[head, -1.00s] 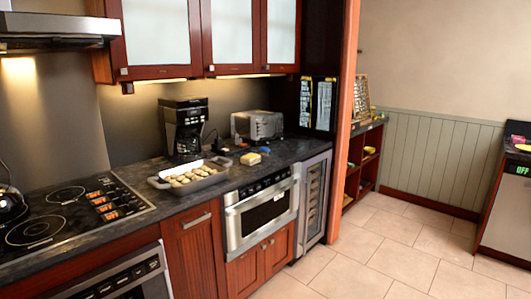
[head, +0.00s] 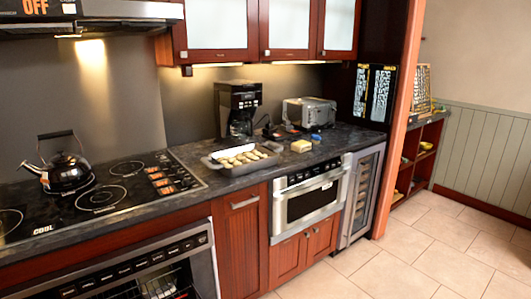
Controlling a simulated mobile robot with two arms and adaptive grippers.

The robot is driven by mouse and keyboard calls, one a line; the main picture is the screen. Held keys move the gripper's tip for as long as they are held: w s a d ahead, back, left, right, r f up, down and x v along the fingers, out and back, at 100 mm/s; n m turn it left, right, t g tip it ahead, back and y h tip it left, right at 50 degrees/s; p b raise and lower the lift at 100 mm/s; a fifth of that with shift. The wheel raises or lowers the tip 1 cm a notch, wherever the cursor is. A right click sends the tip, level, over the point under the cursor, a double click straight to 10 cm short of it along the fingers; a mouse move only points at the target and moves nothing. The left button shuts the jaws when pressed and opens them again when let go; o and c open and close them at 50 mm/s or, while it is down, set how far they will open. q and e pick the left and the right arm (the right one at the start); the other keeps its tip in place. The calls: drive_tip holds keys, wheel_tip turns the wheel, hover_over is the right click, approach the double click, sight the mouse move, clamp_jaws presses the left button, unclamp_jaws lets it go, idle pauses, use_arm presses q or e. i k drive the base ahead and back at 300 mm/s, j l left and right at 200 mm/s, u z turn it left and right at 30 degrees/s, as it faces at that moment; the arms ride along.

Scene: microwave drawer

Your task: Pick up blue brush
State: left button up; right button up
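A small blue item (head: 316,138), which looks like the blue brush, lies on the dark countertop (head: 215,180) just right of a yellow-and-white sponge-like block (head: 301,146) and in front of the toaster oven (head: 309,112). It is too small to make out its bristles or handle. Neither of my grippers shows in the head view.
A tray of pale round food (head: 213,162) sits left of the block, with a black coffee maker (head: 237,108) behind it. A kettle (head: 66,169) stands on the cooktop (head: 102,197) at left. A built-in microwave (head: 308,200) is below the counter. Tiled floor at right is clear.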

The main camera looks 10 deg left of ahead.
sight(316, 138)
drive_tip(key=i+l+z, duration=0.35)
drive_tip(key=i, duration=0.3)
drive_tip(key=i+z, duration=0.35)
drive_tip(key=i, duration=0.3)
drive_tip(key=i+l, duration=0.1)
drive_tip(key=i, duration=0.7)
drive_tip(key=i+l, duration=0.1)
drive_tip(key=i, duration=0.65)
drive_tip(key=i+u, duration=0.35)
drive_tip(key=i+l+u, duration=0.2)
drive_tip(key=u, duration=0.15)
drive_tip(key=i+l+u, duration=0.35)
drive_tip(key=j, duration=0.1)
